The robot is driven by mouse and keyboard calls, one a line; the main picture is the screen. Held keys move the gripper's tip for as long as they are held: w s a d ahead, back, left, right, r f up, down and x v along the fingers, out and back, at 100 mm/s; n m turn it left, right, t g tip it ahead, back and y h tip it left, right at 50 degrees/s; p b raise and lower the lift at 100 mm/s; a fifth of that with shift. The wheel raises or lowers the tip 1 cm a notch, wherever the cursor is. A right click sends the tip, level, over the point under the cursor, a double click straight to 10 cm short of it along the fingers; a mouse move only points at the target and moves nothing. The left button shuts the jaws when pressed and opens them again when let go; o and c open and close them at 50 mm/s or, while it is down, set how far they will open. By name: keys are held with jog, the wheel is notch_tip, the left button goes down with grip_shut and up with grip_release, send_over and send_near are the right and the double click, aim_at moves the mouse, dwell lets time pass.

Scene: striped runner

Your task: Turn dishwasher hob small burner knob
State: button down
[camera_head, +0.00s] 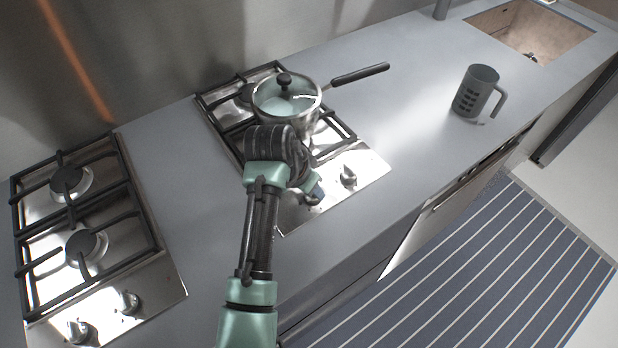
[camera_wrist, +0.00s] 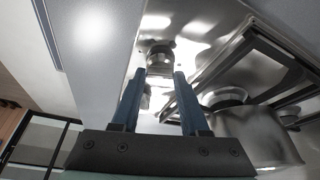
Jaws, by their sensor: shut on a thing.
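The right-hand hob (camera_head: 372,166) is a steel plate with black grates, set in the grey counter above a steel appliance front. It has two knobs along its front edge. One knob (camera_head: 348,175) stands free to the right of my gripper and also shows in the wrist view (camera_wrist: 158,52), beyond the fingertips. My gripper (camera_head: 316,195) is low over the front of this hob, its blue fingers pointing down at the other knob. In the wrist view the fingers (camera_wrist: 159,84) are shut on that knob (camera_wrist: 156,99), which is partly hidden. My arm hides much of it in the head view.
A glass-lidded pot (camera_head: 288,100) sits on the right hob, its handle (camera_head: 360,75) pointing right. A second hob (camera_head: 150,285) is at left. A dark mug (camera_head: 474,92) and a sink (camera_head: 530,32) are at right. A striped runner (camera_head: 470,275) lies on the floor.

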jog(key=n+p, duration=0.1)
jog(key=n, duration=0.1)
jog(key=n+y+p, duration=0.1)
jog(key=n+p, duration=0.1)
jog(key=n+y+p, duration=0.1)
jog(key=n, duration=0.1)
jog(key=shift+s+d+r+n+t+p, duration=0.1)
jog(key=shift+d+r+n+t+p, duration=0.05)
jog(key=shift+d+n+t+p, duration=0.2)
jog(key=n+y, duration=0.1)
jog(key=n, duration=0.2)
jog(key=n+y+p, duration=0.1)
jog(key=n, duration=0.1)
jog(key=shift+d+n+y, duration=0.25)
jog(key=shift+n+y, duration=0.05)
jog(key=shift+n, duration=0.05)
jog(key=shift+c, duration=2)
grip_release()
jog(key=v, duration=1.2)
jog(key=shift+r+b, duration=0.35)
jog(key=shift+b, duration=0.05)
jog(key=shift+d, duration=0.15)
